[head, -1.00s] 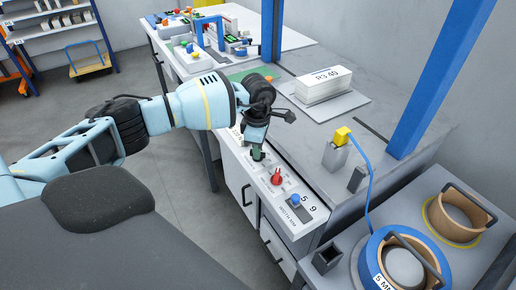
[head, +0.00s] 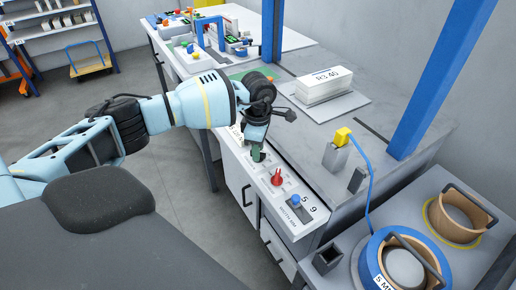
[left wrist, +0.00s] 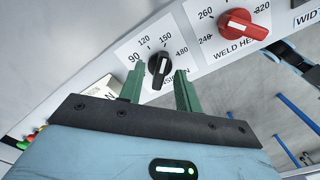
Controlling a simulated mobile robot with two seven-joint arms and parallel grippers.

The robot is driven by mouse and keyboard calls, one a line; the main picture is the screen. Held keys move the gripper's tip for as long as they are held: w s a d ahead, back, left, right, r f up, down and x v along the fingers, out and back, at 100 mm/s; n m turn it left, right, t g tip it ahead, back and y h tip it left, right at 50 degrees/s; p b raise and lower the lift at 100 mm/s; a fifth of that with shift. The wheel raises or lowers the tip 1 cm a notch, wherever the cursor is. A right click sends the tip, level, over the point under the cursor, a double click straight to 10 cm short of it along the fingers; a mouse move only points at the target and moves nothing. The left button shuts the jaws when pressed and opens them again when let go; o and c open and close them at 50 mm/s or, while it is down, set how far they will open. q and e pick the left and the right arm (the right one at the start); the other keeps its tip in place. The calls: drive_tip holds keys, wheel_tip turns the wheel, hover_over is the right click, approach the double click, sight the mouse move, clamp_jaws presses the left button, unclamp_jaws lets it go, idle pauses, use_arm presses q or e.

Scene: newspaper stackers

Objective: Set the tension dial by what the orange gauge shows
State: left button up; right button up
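The tension dial (left wrist: 160,66) is a black knob on a white plate marked 90, 120, 150 and 180 in the left wrist view. Its white mark points up, roughly towards 150. My left gripper (left wrist: 160,76) has two green fingers apart, one on each side of the knob's lower part; I cannot tell whether they touch it. In the head view my left gripper (head: 257,153) is over the front panel and hides the dial. I cannot make out an orange gauge in either view. My right gripper is not in view.
A red weld heat knob (head: 277,178), also in the left wrist view (left wrist: 245,26), sits beside the dial. A blue knob (head: 296,200) is nearer. A white paper stack (head: 322,85) and a yellow-capped block (head: 337,152) stand on the bench. Tape rolls (head: 378,258) lie at right.

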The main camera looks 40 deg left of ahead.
use_arm(q)
wheel_tip(320, 180, up, 7)
drive_tip(key=shift+r, duration=0.15)
drive_tip(key=shift+s, duration=0.1)
idle(0.7)
